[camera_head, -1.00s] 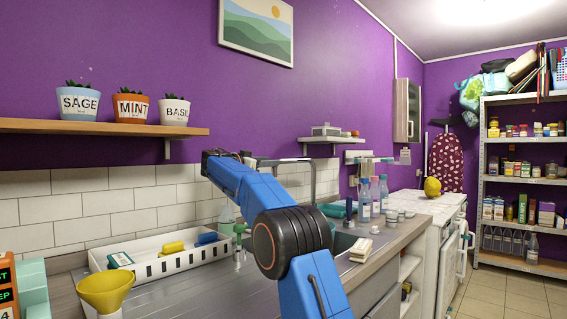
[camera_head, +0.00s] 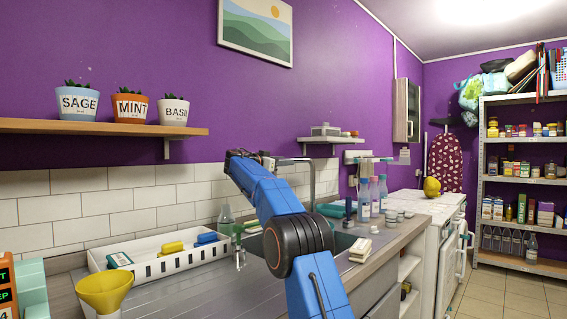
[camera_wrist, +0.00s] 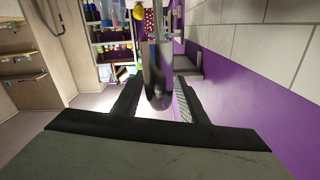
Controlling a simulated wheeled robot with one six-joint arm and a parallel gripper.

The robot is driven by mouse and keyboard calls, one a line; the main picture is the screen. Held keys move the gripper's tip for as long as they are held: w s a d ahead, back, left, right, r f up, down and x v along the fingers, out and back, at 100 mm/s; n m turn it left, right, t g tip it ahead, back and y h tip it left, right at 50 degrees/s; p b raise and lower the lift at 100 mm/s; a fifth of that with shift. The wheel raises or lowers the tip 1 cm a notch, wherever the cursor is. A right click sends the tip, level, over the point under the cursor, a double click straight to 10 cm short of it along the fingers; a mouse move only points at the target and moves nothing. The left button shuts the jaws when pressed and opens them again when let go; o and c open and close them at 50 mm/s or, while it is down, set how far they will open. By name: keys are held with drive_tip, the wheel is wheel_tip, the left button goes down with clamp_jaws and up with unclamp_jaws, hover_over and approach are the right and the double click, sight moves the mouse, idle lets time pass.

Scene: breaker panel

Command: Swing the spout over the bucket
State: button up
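The metal spout (camera_wrist: 158,80) hangs between the two fingers of my gripper (camera_wrist: 158,100) in the wrist view. The fingers stand apart, with a visible gap on each side of the spout. In the head view the thin grey faucet pipe (camera_head: 313,178) rises behind my blue arm and bends over at the top. My gripper (camera_head: 264,160) is small and dark there, near the pipe's upper left end. The sink (camera_head: 345,241) shows partly to the right of my arm. I cannot make out a bucket for certain.
A white tray (camera_head: 165,267) with sponges and a yellow funnel (camera_head: 104,290) stand on the counter at left. Several bottles (camera_head: 365,200) stand right of the faucet. A wall shelf (camera_head: 325,138) is above. The tiled wall (camera_head: 150,213) is close behind.

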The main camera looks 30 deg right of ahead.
clamp_jaws()
drive_tip(key=shift+s+r, duration=0.1)
drive_tip(key=shift+s, duration=0.05)
drive_tip(key=s+d+n+t+y, duration=0.6)
drive_tip(key=s+d+n+t, duration=0.1)
drive_tip(key=s+t, duration=0.1)
drive_tip(key=shift+s+d+t+y, duration=0.3)
drive_tip(key=shift+s, duration=0.6)
drive_tip(key=shift+o, duration=0.4)
unclamp_jaws()
drive_tip(key=shift+d, duration=0.1)
